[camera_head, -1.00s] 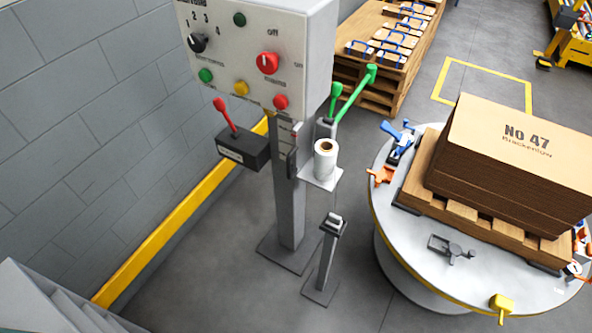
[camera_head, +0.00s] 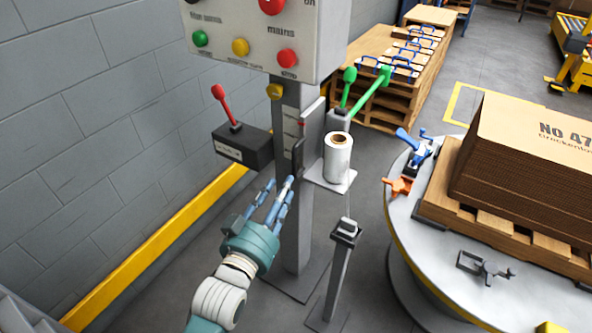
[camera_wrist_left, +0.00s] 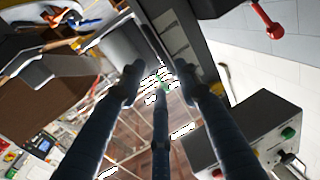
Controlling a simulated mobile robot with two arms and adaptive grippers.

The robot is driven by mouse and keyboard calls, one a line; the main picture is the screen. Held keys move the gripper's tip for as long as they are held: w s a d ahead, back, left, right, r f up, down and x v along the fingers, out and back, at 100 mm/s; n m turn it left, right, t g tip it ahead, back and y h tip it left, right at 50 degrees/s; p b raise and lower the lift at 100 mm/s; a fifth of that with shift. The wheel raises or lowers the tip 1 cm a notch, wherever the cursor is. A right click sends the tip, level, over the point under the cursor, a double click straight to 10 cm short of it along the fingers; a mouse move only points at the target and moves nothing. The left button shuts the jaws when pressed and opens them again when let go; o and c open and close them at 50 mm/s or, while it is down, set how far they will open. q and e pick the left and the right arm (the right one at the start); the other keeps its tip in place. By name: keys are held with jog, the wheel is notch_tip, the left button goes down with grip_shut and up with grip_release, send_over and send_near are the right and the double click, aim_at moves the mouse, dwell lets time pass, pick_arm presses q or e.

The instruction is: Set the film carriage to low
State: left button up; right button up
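The film carriage (camera_head: 330,179) is a small grey shelf on the side of the grey column (camera_head: 297,225), carrying an upright white film roll (camera_head: 338,160). It sits part-way up the column, beside a pale plate with markings and a small red mark (camera_head: 301,124). Two green-knobbed levers (camera_head: 368,92) rise behind the roll. My left gripper (camera_head: 276,190) is open and empty, left of the carriage and close to the column's front. Its spread fingers (camera_wrist_left: 160,78) also show in the left wrist view; contact with the column cannot be told. My right gripper is not in view.
A control panel (camera_head: 262,37) with coloured buttons tops the column. A black box with a red lever (camera_head: 228,108) juts out left. A short post (camera_head: 338,270) stands below the carriage. The round turntable (camera_head: 400,219) with stacked cardboard is at right; a yellow rail (camera_head: 165,235) runs along the wall.

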aim_at(295, 165)
pick_arm(q)
jog(key=b+x, duration=0.1)
jog(key=x, duration=0.8)
jog(key=shift+w+d, duration=0.25)
jog(key=shift+w, duration=0.35)
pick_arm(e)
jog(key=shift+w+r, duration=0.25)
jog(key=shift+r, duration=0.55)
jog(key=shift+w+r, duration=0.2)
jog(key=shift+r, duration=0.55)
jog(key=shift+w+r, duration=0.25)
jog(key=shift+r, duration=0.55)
pick_arm(q)
grip_shut()
